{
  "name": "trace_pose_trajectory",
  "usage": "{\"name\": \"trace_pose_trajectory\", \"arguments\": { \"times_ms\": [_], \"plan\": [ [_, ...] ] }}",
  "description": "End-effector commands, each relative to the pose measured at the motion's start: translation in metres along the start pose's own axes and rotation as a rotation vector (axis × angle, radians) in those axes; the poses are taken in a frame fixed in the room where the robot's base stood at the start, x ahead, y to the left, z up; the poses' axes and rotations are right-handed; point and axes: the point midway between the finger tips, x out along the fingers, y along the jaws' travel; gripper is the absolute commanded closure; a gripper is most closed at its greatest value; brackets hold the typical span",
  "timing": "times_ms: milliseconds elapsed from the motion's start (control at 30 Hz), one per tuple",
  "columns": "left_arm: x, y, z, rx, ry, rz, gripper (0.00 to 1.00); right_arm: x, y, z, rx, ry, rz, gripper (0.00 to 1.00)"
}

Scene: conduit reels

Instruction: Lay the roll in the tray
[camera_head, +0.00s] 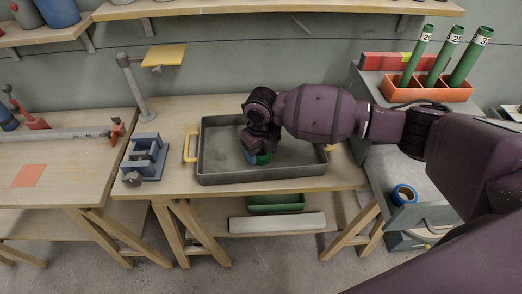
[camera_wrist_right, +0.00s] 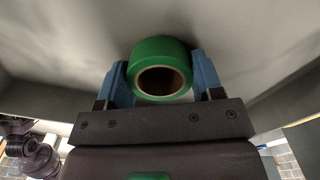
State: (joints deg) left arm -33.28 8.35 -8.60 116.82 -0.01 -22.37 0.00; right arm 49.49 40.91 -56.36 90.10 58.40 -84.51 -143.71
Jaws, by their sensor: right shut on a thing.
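The tray has yellow handles and sits on the wooden table. I cannot tell whether the roll touches the tray floor. My left gripper is not in view.
A blue-grey fixture (camera_head: 145,157) stands left of the tray, with a lamp-like post (camera_head: 140,95) behind it. A blue tape roll (camera_head: 403,195) lies on the grey cart at right. Green tubes (camera_head: 440,57) stand in an orange holder (camera_head: 428,90). The tray's left part is clear.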

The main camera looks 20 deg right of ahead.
Motion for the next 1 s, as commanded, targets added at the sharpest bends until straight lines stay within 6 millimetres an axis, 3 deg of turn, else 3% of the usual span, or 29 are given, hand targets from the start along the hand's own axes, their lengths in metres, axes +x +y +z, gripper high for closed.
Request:
{"name": "trace_pose_trajectory", "arguments": {
  "times_ms": [33, 67, 200, 633, 1000],
  "plan": [
    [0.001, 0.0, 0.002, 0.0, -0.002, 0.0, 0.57, 0.003, 0.0, 0.0, 0.0, 0.001, 0.0, 0.56],
    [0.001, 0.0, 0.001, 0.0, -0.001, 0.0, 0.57, 0.002, 0.0, 0.0, 0.0, 0.001, 0.0, 0.36],
    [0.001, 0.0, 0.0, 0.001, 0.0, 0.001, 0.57, 0.002, 0.0, 0.0, 0.0, 0.0, 0.0, 0.15],
    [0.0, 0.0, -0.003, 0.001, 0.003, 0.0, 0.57, -0.009, -0.001, 0.0, 0.0, -0.002, -0.001, 0.14],
    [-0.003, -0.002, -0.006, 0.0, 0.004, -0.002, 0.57, -0.076, 0.0, 0.001, -0.002, -0.005, -0.002, 0.14]
  ]
}}
